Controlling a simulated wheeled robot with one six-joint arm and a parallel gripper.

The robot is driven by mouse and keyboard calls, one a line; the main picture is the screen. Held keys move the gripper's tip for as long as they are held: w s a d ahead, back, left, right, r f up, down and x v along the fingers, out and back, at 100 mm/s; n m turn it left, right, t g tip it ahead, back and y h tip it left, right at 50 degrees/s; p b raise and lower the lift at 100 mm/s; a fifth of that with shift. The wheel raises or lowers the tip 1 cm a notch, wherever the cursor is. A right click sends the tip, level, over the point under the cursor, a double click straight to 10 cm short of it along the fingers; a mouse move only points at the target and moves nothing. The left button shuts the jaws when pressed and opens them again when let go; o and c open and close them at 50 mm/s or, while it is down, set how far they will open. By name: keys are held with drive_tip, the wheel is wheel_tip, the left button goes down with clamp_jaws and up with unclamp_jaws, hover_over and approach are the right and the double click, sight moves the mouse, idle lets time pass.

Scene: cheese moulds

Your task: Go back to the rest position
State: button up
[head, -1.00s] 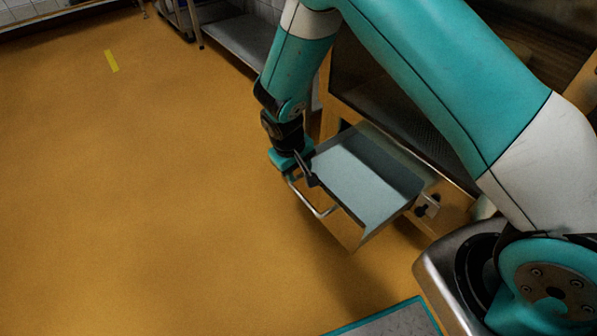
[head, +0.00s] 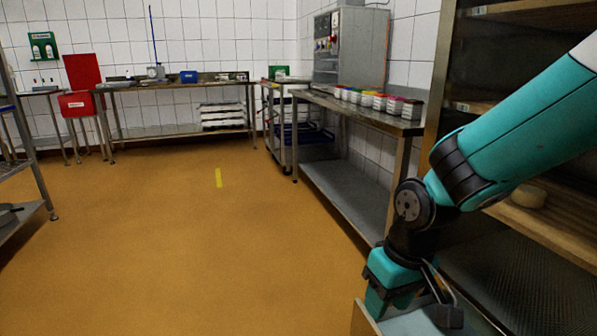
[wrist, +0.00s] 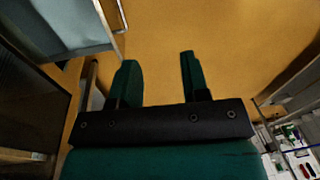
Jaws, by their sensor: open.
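My gripper (head: 438,302) is at the lower right of the head view, at the end of my teal arm, pointing down over the pulled-out drawer (head: 364,320), most of which is cut off by the frame's bottom. In the wrist view my gripper (wrist: 160,72) shows two green fingers spread apart with only orange floor between them. The drawer (wrist: 60,28) is at the upper left there. Its metal handle (wrist: 123,17) lies beyond and left of the fingers, apart from them.
A wooden rack with a cheese (head: 528,196) stands close at right, beside my arm. A steel table (head: 345,190) with several coloured moulds stands behind. The orange floor (head: 200,260) at left is open.

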drive_tip(key=s+r+n+y, duration=0.2)
drive_tip(key=s+r, duration=0.8)
drive_tip(key=s, duration=0.6)
wheel_tip(320, 180, up, 27)
drive_tip(key=p, duration=2.7)
drive_tip(key=shift+w+d, duration=0.25)
drive_tip(key=shift+d, duration=0.05)
